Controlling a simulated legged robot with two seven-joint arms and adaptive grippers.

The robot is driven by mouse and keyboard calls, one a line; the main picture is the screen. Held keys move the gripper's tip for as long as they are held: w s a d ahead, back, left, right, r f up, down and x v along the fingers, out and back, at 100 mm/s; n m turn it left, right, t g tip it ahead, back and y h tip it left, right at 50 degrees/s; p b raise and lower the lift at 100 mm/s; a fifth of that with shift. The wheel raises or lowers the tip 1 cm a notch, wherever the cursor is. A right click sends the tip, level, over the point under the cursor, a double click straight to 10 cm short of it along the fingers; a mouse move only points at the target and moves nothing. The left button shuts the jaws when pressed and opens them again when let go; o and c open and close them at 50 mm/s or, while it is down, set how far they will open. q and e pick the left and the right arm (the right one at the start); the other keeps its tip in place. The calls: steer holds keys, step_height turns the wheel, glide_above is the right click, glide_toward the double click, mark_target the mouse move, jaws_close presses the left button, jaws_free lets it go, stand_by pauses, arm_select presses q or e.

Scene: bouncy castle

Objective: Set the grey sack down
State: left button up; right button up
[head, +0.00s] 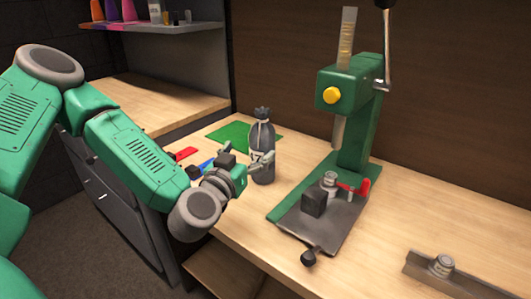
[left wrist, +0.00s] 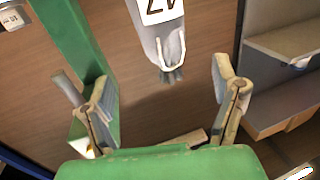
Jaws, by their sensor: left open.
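My right gripper is not in view.
A green lever press (head: 357,130) stands right of the sack. A green mat (head: 230,134) lies behind it, and red (head: 184,154) and blue (head: 208,163) items lie left. A metal bracket (head: 425,268) is at front right. A shelf (head: 150,27) with bottles hangs back left.

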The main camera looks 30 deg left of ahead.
mark_target(257, 140)
arm_select(q)
steer(key=w, duration=0.1)
steer(key=w+a, duration=0.1)
steer(key=w, duration=0.3)
steer(key=shift+w+a+f, duration=0.1)
steer(key=shift+a+f, duration=0.1)
steer(key=shift+a, duration=0.15)
steer(key=w, duration=0.4)
steer(key=shift+w+a+f+b, duration=0.15)
steer(key=shift+w+a+b, duration=0.1)
steer(key=shift+a+b, duration=0.05)
steer(key=shift+a, duration=0.1)
steer(key=c, duration=1.8)
